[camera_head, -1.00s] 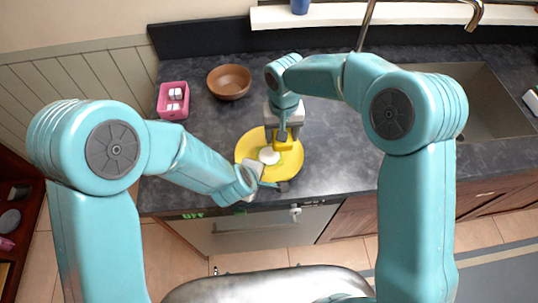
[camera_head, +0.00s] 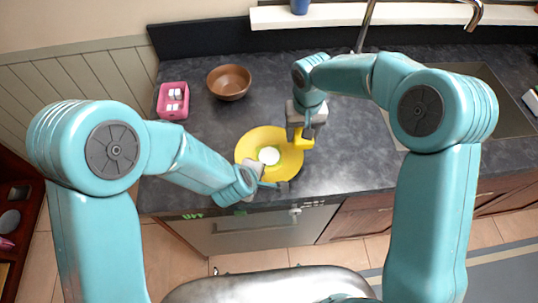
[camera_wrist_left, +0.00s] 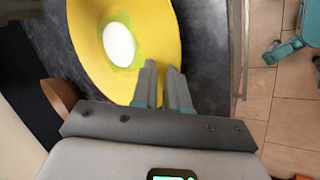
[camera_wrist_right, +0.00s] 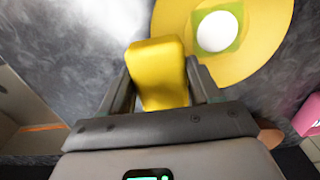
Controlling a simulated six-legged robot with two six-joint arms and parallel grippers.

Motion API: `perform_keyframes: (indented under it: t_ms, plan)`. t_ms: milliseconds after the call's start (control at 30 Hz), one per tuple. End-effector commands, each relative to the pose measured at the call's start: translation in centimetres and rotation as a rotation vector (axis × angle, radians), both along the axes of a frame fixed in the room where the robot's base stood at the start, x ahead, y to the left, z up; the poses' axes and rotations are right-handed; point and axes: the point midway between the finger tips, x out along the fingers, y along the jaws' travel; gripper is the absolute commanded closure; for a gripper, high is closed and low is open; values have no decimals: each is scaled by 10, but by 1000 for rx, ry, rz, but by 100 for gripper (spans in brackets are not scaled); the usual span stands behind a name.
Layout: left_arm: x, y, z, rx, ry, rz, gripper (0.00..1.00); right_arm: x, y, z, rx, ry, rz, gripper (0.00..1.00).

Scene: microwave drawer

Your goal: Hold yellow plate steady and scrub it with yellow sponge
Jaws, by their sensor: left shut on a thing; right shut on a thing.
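The yellow plate (camera_head: 248,148) lies near the counter's front edge, with a white round spot and a greenish patch at its middle. It also shows in the left wrist view (camera_wrist_left: 95,50) and the right wrist view (camera_wrist_right: 258,60). My left gripper (camera_head: 263,177) is shut on the plate's near rim; its fingers stand close together there in the left wrist view. My right gripper (camera_head: 304,132) is shut on the yellow sponge (camera_wrist_right: 158,70), at the plate's right side. In the head view the sponge (camera_head: 303,143) overlaps the plate's right rim; I cannot tell if they touch.
A brown bowl (camera_head: 229,83) and a pink container (camera_head: 173,101) with white pieces stand behind and left of the plate. The sink (camera_head: 470,100) and faucet (camera_head: 474,18) are at the right. A stretch of dark counter (camera_head: 350,165) right of the plate is clear.

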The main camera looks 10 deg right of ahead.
Motion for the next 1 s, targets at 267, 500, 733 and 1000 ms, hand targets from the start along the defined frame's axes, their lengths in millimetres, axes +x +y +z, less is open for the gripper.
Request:
perform_keyframes:
  t_ms: [267, 500, 733, 1000]
  plan:
    - [-2, 0, -2, 1, 6, -1, 100, -3, 26, -1, 0, 0, 3, 62]
    - [-2, 0, -2, 2, 7, -1, 100, -5, 52, -1, 0, 0, 3, 62]
    - [-2, 0, -2, 2, 7, -1, 100, -8, 77, -1, -1, 1, 2, 62]
    - [-2, 0, -2, 1, 7, 0, 100, -9, 90, -1, 0, 0, 0, 62]
